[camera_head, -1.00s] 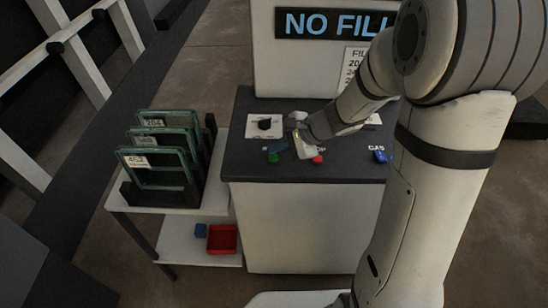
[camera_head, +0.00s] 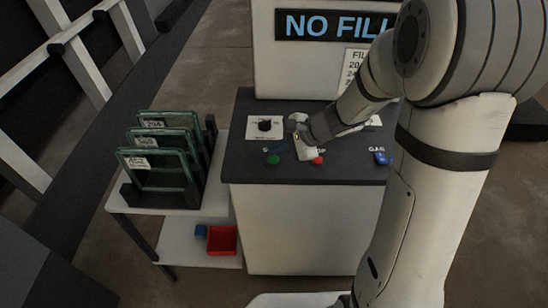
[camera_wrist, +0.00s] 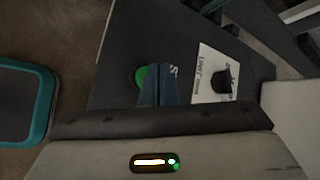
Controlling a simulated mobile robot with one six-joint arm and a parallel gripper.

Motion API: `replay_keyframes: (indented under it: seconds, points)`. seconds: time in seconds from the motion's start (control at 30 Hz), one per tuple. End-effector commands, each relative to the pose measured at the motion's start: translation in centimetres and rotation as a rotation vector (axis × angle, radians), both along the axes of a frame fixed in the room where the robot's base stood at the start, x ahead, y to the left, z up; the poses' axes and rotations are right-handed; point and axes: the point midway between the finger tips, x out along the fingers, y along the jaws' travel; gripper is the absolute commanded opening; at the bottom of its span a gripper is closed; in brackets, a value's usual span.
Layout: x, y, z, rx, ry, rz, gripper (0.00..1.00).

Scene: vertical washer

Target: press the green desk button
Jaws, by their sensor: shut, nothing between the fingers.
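The green button (camera_head: 273,159) is a small round button near the front edge of the dark desk top (camera_head: 245,168). In the wrist view the green button (camera_wrist: 140,76) shows beside my shut fingers, which cover its right part. My gripper (camera_head: 281,148) is over the desk just behind and right of the green button, its blue-grey fingers together and empty. The fingers also show in the wrist view (camera_wrist: 160,85). I cannot tell whether they touch the button.
A red button (camera_head: 317,160) is right of my gripper, and a blue button (camera_head: 382,158) is further right. A black knob (camera_head: 264,124) on a white plate stands behind. Green-framed panels (camera_head: 160,165) stand in a rack at left; a red bin (camera_head: 222,239) sits below.

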Motion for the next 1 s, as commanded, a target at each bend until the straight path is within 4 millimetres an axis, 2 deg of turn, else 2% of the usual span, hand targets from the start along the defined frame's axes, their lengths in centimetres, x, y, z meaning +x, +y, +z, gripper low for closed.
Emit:
replay_keyframes:
  seconds: [0.67, 1.0]
  points:
    - [0.01, -0.03, -0.04, 0.000, 0.000, 0.000, 0.00]
    - [0.01, -0.04, -0.92, 0.000, -0.001, 0.000, 0.00]
